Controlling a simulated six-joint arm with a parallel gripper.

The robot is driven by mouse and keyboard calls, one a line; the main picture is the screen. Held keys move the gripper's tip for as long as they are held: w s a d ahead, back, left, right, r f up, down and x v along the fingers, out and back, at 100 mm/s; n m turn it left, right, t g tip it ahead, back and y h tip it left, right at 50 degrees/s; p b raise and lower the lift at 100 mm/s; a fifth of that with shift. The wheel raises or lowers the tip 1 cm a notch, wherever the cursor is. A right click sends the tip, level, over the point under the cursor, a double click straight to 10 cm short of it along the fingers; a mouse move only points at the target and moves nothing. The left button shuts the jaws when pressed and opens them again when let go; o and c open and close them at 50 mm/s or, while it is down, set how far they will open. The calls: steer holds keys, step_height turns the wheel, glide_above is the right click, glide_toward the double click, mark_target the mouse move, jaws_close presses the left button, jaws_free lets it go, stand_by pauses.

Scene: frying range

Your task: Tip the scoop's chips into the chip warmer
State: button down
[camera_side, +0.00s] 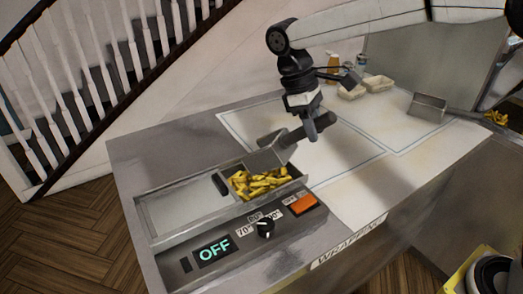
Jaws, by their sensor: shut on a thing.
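My gripper (312,128) is shut on the dark handle of the metal scoop (266,160). The scoop is tilted, its mouth pointing down and left over the right part of the chip warmer (165,214). Golden chips (260,184) lie in the right part of the warmer, just below the scoop's mouth. The left part of the warmer is bare. Whether any chips remain inside the scoop is hidden from this side.
The warmer's front panel has a display reading OFF (214,251), a black knob (265,228) and an orange switch (303,204). Pale trays (378,83), a bottle (333,62) and a metal holder (428,107) stand farther back. The white wrapping surface (370,185) is mostly clear.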

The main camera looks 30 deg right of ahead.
steer(key=shift+w+a+r+g, duration=0.3)
steer(key=shift+w+r+g, duration=0.1)
steer(key=shift+w+r, duration=0.1)
stand_by(1.4)
steer(key=shift+s+d+f+t, duration=0.35)
steer(key=shift+s+f, duration=0.1)
steer(key=shift+s, duration=0.1)
steer(key=shift+s+d+f+t, duration=0.35)
steer(key=shift+s+f, duration=0.1)
steer(key=shift+s, duration=0.1)
steer(key=shift+s+f+y, duration=0.25)
steer(key=shift+y, duration=0.05)
steer(key=shift+d+f+t, duration=0.1)
steer(key=shift+t, duration=0.2)
